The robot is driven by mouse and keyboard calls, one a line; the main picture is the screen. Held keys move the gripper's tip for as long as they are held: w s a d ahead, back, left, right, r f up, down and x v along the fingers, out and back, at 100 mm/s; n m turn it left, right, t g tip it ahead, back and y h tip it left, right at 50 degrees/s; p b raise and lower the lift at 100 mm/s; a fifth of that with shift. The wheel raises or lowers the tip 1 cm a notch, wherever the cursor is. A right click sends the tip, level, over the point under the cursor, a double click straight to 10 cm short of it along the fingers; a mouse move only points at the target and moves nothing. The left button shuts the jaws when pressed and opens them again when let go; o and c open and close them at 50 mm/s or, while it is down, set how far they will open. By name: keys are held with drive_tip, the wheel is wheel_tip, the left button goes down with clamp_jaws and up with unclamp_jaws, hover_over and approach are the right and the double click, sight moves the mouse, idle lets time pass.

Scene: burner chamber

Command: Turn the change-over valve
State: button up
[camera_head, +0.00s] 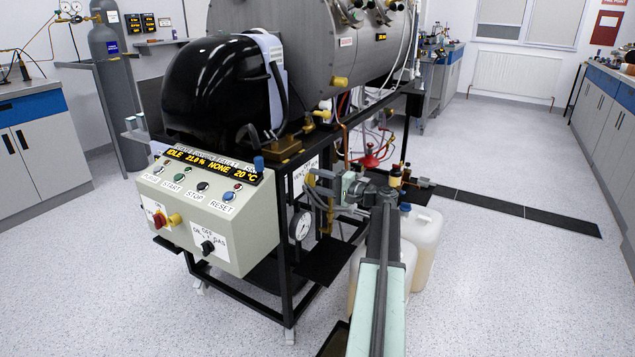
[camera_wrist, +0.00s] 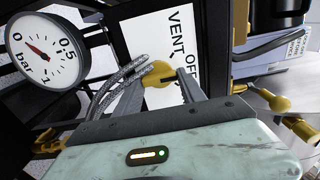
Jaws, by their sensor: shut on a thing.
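A brass-yellow valve handle (camera_wrist: 158,73) is in the wrist view, in front of a white sign (camera_wrist: 160,35) that reads VENT and OFF. I take it to be the change-over valve. My gripper (camera_wrist: 160,80) has one finger on each side of the handle and is shut on it. The fingers and the sign hide part of the valve body. In the head view my gripper (camera_head: 316,176) reaches left to the black frame under the grey drum, at brass fittings beside the sign (camera_head: 303,172). The handle's exact angle is hard to tell.
A pressure gauge (camera_head: 302,226) hangs just below my gripper. Braided hoses (camera_wrist: 118,80) run close to the left finger. A control box (camera_head: 210,215) is at the left of the frame. Pale canisters (camera_head: 425,238) stand by my arm. The floor at right is mostly clear.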

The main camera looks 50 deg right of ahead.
idle(0.4)
drive_tip(key=o, duration=1.4)
drive_tip(key=shift+c, duration=0.2)
drive_tip(key=v, duration=0.7)
drive_tip(key=shift+s, duration=0.4)
drive_tip(key=shift+d, duration=0.1)
